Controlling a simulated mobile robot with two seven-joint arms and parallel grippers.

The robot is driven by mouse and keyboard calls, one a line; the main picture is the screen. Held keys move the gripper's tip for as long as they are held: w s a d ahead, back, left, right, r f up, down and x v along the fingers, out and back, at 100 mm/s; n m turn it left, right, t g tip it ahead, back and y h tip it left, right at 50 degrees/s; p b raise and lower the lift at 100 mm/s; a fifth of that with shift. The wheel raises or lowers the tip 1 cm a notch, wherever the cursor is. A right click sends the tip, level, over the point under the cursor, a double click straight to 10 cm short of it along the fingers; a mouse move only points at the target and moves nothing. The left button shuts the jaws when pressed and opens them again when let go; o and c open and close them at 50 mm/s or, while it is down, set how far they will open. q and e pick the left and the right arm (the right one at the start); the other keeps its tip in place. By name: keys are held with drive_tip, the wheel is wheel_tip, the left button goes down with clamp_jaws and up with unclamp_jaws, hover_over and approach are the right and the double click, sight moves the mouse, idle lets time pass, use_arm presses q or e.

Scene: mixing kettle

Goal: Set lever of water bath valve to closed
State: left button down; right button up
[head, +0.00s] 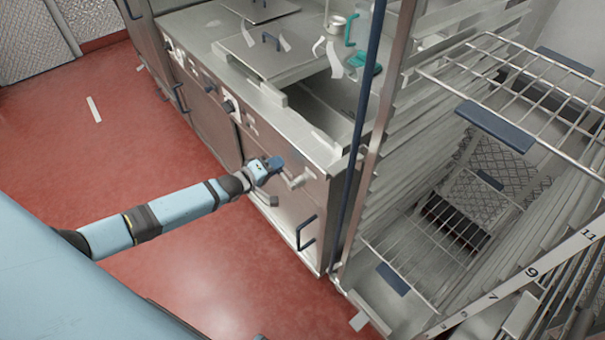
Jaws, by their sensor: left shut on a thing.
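My left gripper (276,165) is at the upper front of the steel water bath cabinet, reached by my light-blue arm from the left. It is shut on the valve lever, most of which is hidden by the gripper. The pale valve body (297,180) shows just right of the gripper on the cabinet front. The lever's exact angle cannot be told. The open water bath basin (325,105) is in the counter above. My right gripper does not show.
A rack with wire shelves (500,100) and a blue post (364,125) stands close on the right. A dark blue door handle (305,233) is below the valve. A lid (275,52) lies on the counter. The red floor (130,160) at left is mostly clear.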

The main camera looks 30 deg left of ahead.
use_arm(q)
drive_tip(key=f, duration=0.1)
drive_tip(key=f+n+b, duration=0.2)
drive_tip(key=shift+w+a+f, duration=0.15)
drive_tip(key=shift+a, duration=0.15)
drive_tip(key=c, duration=1.4)
unclamp_jaws()
drive_tip(key=shift+n+h+b, duration=0.4)
drive_tip(key=shift+n+b, duration=0.05)
drive_tip(key=shift+n, duration=0.05)
drive_tip(key=o, duration=0.5)
drive_tip(key=shift+d+r+p, duration=0.1)
drive_tip(key=shift+r+p, duration=0.3)
drive_tip(key=p+v, duration=0.4)
drive_tip(key=v, duration=0.3)
drive_tip(key=shift+r, duration=0.15)
